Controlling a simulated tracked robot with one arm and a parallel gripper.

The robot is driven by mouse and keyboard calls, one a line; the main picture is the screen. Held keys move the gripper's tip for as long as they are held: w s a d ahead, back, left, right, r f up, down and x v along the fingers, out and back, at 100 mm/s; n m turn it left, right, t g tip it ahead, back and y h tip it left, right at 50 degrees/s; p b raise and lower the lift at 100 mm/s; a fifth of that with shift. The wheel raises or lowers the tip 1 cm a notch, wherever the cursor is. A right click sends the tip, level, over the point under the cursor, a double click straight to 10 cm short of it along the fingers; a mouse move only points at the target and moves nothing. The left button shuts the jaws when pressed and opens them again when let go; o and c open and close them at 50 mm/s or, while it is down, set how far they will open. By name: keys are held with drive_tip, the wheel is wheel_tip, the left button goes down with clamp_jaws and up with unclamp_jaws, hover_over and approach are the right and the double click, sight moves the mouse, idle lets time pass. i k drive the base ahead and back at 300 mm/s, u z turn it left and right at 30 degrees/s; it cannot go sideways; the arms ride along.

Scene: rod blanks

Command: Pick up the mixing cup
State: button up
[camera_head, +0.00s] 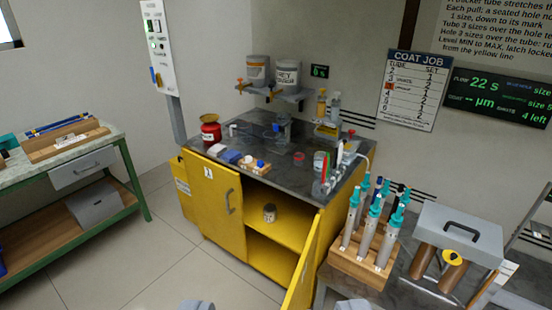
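My gripper (275,304) shows only as two grey fingertips at the bottom edge, wide apart with floor and cabinet between them. It is open and empty, well short of the yellow cabinet. No cup is clearly identifiable as the mixing cup at this distance. A small reddish, cup-like item (299,158) sits on the cabinet's dark worktop. A small pale item (233,130) stands farther back, near the red can. A small grey-brown jar or can (269,212) stands upright on the shelf inside the cabinet.
The yellow cabinet (210,208) has its right door (302,270) swung open towards me. A green-framed bench (136,183) is at left. Tiled floor is clear between. The red can (211,133) sits on the worktop.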

sight(299, 160)
drive_tip(key=u, duration=1.25)
drive_tip(key=i, duration=2.8)
drive_tip(key=z, duration=2.5)
drive_tip(key=i, duration=0.9)
